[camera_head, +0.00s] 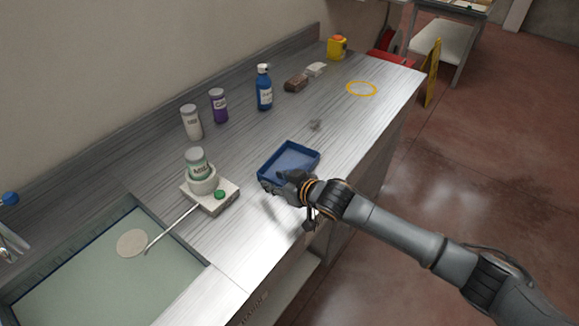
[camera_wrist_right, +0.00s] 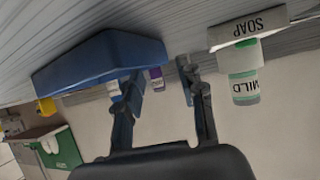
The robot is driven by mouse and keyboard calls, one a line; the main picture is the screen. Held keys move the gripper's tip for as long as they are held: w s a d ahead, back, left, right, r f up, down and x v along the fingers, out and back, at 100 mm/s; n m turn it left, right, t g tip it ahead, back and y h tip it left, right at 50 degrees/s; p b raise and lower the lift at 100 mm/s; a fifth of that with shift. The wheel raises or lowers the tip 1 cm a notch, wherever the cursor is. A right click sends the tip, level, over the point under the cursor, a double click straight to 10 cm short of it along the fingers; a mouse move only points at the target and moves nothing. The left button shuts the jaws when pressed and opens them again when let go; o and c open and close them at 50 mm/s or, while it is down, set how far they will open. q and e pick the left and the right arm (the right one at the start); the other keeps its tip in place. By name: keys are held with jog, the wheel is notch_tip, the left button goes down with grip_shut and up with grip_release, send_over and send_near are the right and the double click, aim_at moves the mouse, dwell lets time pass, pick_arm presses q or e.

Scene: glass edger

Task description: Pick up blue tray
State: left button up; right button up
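The blue tray (camera_head: 296,151) is a shallow open box, flat on the grey streaked counter. My right gripper (camera_head: 270,186) is at its near left corner, overlapping its near wall, with the arm coming in from the right. In the right wrist view, upside down, the tray (camera_wrist_right: 95,62) fills the upper left. There the two fingers of my right gripper (camera_wrist_right: 158,75) are apart with a gap between them. The left-hand finger overlaps the tray's end; whether it touches is unclear. My left gripper is not in view.
A small device with a SOAP jar (camera_head: 196,160) stands left of the tray. A white bottle (camera_head: 191,122), purple bottle (camera_head: 219,106) and blue bottle (camera_head: 264,88) stand behind. A sunken basin (camera_head: 100,275) is at lower left.

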aim_at(267, 178)
jog(key=shift+x, duration=1.8)
grip_shut()
jog(key=shift+r, duration=0.15)
